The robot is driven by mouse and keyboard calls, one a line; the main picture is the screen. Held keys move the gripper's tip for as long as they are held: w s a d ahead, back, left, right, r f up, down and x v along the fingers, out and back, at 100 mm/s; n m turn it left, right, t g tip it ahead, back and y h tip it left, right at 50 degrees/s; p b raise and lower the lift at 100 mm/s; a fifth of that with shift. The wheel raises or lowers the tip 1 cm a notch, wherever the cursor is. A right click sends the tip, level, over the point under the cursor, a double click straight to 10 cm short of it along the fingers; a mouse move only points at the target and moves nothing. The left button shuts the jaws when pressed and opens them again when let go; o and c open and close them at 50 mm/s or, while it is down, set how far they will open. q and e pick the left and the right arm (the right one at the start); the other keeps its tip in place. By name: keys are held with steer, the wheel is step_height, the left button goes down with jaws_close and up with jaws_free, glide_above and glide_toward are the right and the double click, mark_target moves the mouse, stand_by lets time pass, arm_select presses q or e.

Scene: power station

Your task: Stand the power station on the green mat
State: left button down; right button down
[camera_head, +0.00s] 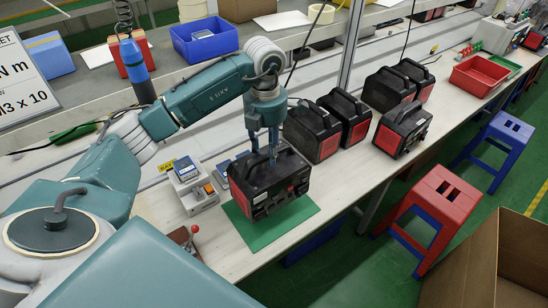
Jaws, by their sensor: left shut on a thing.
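My left gripper (272,158) points down and is shut on the top handle of a black and red power station (272,196). This power station is upright, over the green mat (302,213) on the bench. I cannot tell whether its base touches the mat. The mat's right and front parts show bare; the rest is hidden behind the power station. My right gripper is not in view.
Several other power stations (316,132) stand right of the mat along the bench. A grey device with buttons (196,190) stands left of the mat. A red tray (478,76) lies farther right. Red (436,200) and blue (498,142) stools and a cardboard box (490,262) stand in front.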

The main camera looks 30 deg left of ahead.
mark_target(268, 163)
arm_select(q)
steer(key=shift+d+f+b, duration=0.15)
steer(key=shift+f+b, duration=1.7)
steer(key=shift+f, duration=1.05)
steer(key=shift+f+b, duration=0.35)
steer(key=shift+f, duration=0.1)
steer(key=c, duration=1.3)
jaws_free()
steer(key=shift+o, duration=0.2)
steer(key=shift+s, duration=0.1)
step_height(268, 163, up, 12)
steer(key=shift+s+f, duration=0.1)
